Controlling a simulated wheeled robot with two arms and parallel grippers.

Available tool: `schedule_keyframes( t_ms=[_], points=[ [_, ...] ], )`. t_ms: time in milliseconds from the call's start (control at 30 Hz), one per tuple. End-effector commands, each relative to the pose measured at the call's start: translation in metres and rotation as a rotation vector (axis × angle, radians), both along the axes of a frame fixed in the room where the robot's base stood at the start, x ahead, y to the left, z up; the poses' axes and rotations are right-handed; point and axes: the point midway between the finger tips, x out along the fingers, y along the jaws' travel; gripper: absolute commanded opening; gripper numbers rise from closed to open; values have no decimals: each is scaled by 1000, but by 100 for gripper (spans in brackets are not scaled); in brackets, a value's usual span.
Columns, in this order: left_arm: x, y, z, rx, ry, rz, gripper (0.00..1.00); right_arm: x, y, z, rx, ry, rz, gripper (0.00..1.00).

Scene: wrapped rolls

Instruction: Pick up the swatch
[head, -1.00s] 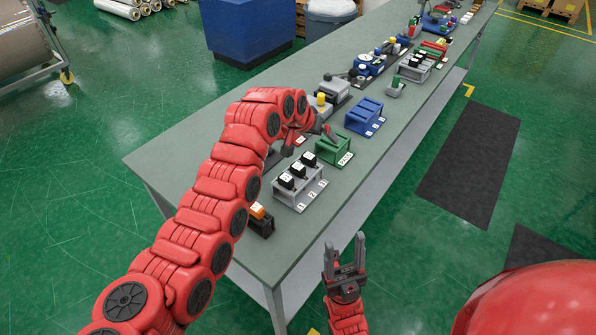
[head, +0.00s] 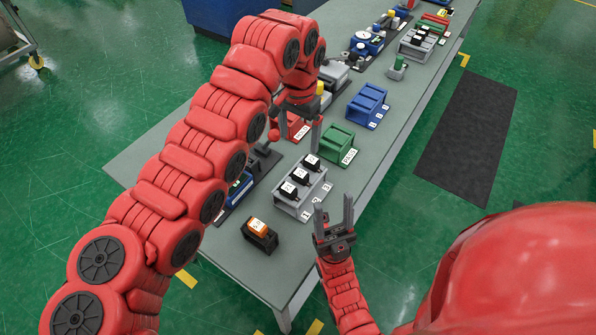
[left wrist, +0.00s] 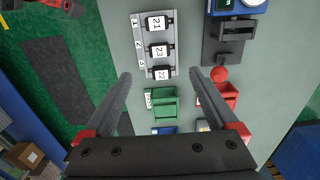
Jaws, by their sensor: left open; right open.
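No object is clearly marked as the swatch; I cannot tell which one it is. A grey rack (head: 290,209) holds three black pieces with white labels, including a middle labelled piece (head: 300,175). The rack also shows in the left wrist view (left wrist: 140,45), with labels 21, 23 and 22 on its pieces. A black holder with an orange-topped piece (head: 258,228) stands on the near table. My left gripper (head: 300,128) is open and empty above the table, by the red and green bins. In its wrist view (left wrist: 160,74) the fingers are apart below the rack. My right gripper (head: 334,206) is open and empty by the table's near right edge.
A green bin (head: 338,142), a red bin (left wrist: 226,93) and a blue bin (head: 366,101) stand along the bench (head: 210,262). Devices stand on dark mats behind. Bare bench surrounds the orange-topped piece. A dark floor mat (head: 468,135) lies right of the bench.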

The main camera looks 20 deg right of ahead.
Motion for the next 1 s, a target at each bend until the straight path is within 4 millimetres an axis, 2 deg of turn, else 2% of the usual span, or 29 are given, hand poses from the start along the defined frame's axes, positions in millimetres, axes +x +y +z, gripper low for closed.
schedule_keyframes(
  t_ms=[333,600,833,1000],
  points=[
    [-1,-2,-52,-6,3,0,92,0,0,15,0,0,0,55],
    [0,-2,-94,-4,1,1,92,0,0,17,0,0,0,55],
    [1,-1,-104,-2,-3,1,92,0,0,18,0,0,0,55],
    [1,-3,-118,0,3,1,92,0,0,31,0,0,0,55]
  ],
)
